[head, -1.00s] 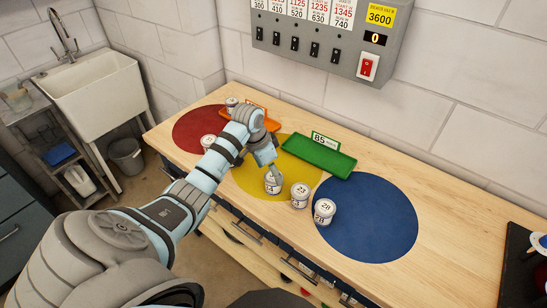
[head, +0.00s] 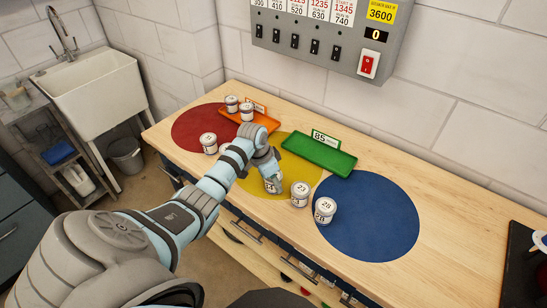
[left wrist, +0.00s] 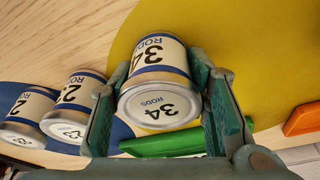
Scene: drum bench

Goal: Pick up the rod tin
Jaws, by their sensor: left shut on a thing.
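The rod tin (left wrist: 152,52) is white with a blue band, a silver lid and the number 34. In the head view this tin (head: 273,187) is at the front edge of the yellow disc (head: 300,180), partly covered by my gripper. My left gripper (head: 270,174) is over it from above. In the left wrist view my left gripper (left wrist: 160,85) has one finger on each side of the tin and is shut on it. I cannot see a gap under the tin. My right gripper is out of view.
Tins 23 (head: 300,195) and 28 (head: 325,211) stand close to the right, the latter on the blue disc (head: 370,220). A green tray (head: 318,153) lies behind. More tins stand at the red disc (head: 190,128) and orange tray (head: 262,119).

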